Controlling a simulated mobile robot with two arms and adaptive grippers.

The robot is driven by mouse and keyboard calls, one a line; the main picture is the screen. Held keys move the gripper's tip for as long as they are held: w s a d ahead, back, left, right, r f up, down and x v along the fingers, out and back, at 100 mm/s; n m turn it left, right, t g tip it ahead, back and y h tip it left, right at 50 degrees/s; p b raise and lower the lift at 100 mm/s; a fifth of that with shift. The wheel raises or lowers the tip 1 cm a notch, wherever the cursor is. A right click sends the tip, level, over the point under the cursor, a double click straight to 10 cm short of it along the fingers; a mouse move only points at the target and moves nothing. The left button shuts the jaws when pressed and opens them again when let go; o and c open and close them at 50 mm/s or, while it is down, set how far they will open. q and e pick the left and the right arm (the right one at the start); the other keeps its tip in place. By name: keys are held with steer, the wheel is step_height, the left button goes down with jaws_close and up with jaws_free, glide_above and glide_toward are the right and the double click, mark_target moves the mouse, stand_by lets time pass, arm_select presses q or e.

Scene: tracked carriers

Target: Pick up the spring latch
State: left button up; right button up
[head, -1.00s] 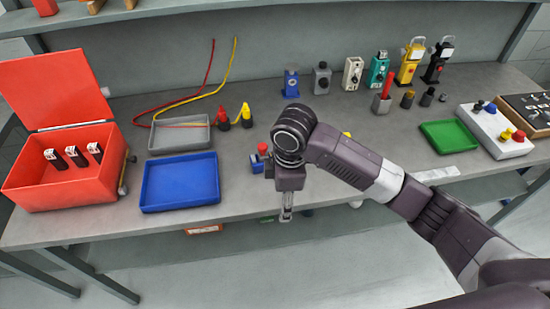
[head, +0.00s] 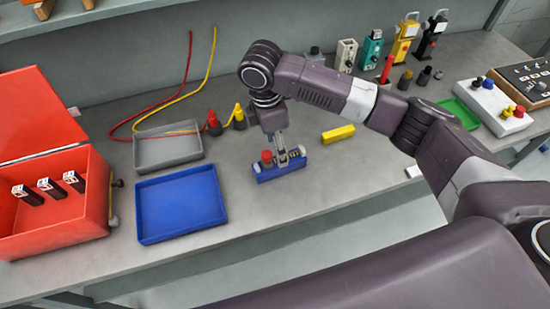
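My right gripper (head: 282,150) points down over a small blue block with a red knob (head: 283,172) on the bench, right of the blue tray. Its fingers are at the block's middle, just right of the red knob. Whether they touch or grip the block cannot be made out. I cannot tell for sure whether this block is the spring latch. My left gripper is not in view.
A blue tray (head: 141,215), grey tray (head: 169,163) and open red box (head: 50,237) stand at left. A yellow block (head: 338,134) lies to the right. Several upright devices line the back, with a green tray (head: 462,116) and a button box (head: 497,113) beyond my arm.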

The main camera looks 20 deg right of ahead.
steer(key=f, duration=0.1)
steer(key=f+p, duration=0.1)
steer(key=s+f, duration=0.1)
steer(key=shift+d, duration=0.3)
step_height(320, 180, down, 2)
steer(key=shift+w+f+p, duration=0.1)
steer(key=shift+f+p, duration=0.1)
steer(key=shift+p, duration=0.2)
steer(key=shift+f, duration=0.3)
steer(key=shift+d, duration=0.1)
steer(key=c, duration=1.1)
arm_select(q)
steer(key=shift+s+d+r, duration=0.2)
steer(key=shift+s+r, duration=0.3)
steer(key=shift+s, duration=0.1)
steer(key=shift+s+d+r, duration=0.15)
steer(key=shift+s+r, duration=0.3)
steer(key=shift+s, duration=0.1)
arm_select(e)
jaws_close()
